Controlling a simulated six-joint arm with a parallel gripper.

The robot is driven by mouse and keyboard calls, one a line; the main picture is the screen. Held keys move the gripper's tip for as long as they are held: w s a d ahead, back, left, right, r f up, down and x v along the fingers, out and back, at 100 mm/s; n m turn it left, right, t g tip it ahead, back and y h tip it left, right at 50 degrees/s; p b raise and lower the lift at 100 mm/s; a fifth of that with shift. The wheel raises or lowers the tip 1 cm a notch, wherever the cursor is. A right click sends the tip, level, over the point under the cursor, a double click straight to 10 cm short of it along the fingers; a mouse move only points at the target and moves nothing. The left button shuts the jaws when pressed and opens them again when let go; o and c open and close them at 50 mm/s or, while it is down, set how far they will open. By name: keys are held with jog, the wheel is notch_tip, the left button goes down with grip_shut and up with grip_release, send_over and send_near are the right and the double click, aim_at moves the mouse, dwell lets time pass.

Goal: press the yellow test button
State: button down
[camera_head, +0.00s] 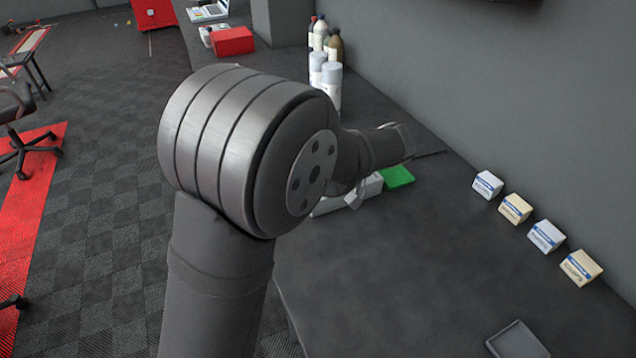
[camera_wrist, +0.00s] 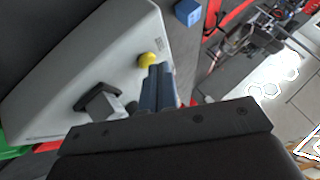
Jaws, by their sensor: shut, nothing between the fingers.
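The yellow test button (camera_wrist: 148,60) is a small round knob on the sloped face of a light grey console (camera_wrist: 70,85) in the wrist view. My gripper (camera_wrist: 158,72) is shut and empty, its fingertips close beside the button, just to its right and below it in the picture. I cannot tell whether they touch it. In the head view my arm hides the button and most of the console; a pale part of the console (camera_head: 370,188) shows beside the arm.
A dark lever (camera_wrist: 100,103) stands on the console near my fingers. A blue block (camera_wrist: 187,12) lies beyond the console. A green item (camera_head: 397,176) lies by the console. Several small boxes (camera_head: 515,208) line the wall side; bottles (camera_head: 330,75) stand at the back. The bench front is mostly clear.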

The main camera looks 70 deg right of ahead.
jog(key=shift+r, duration=0.6)
jog(key=shift+r, duration=0.1)
jog(key=shift+r, duration=2.4)
jog(key=shift+f, duration=0.15)
notch_tip(320, 180, up, 4)
jog(key=shift+r, duration=0.1)
